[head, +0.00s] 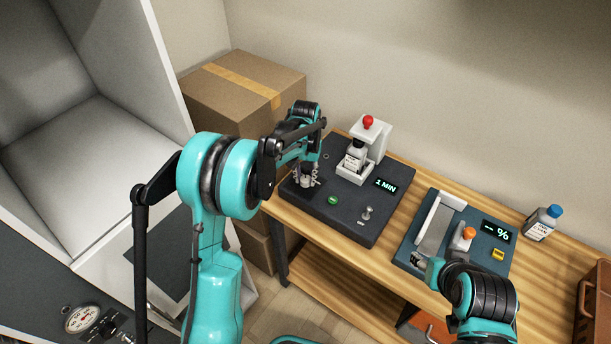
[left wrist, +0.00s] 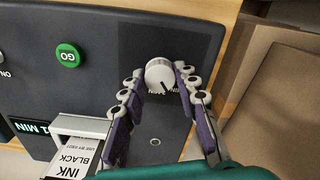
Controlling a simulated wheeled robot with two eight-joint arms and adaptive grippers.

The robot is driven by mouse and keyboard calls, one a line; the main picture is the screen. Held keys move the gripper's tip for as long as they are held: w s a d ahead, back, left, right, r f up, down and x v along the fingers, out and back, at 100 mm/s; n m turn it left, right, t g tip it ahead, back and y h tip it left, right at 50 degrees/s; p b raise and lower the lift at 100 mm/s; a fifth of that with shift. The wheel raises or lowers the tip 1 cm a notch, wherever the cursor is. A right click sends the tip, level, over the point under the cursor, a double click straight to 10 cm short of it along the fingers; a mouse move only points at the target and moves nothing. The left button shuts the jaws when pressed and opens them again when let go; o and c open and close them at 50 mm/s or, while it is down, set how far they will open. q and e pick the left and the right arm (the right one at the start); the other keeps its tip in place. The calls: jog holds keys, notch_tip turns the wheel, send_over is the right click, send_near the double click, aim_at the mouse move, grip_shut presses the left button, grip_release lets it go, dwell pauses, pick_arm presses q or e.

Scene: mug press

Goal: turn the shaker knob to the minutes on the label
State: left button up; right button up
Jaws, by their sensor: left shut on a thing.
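The shaker (head: 334,203) is a dark box on the bench. Its white round knob (left wrist: 160,75) has a dark pointer mark and sits between the fingers of my left gripper (left wrist: 158,85). That gripper (head: 307,177) is shut on the knob at the shaker's left end in the head view. The display (head: 385,185) reads "1 MIN". A bottle (head: 355,156) stands in the white holder under a red top; its label (left wrist: 75,165) shows "INK BLACK" and a use-by line, with no minutes legible. My right gripper (head: 425,268) is over the second device, its fingers unclear.
A green GO button (left wrist: 68,56) and a switch (head: 367,213) are on the shaker. The teal device (head: 407,250) has a percent display, a white bar and an orange-topped part. A blue-capped bottle (head: 542,222) stands at right. A cardboard box (head: 235,95) is behind my left arm.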

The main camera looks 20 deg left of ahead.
aim_at(305, 179)
pick_arm(q)
jog(key=m+p, duration=0.1)
jog(key=m, duration=0.6)
dwell(0.6)
jog(key=o, duration=1.2)
jog(key=shift+c, duration=0.2)
notch_tip(305, 179, up, 12)
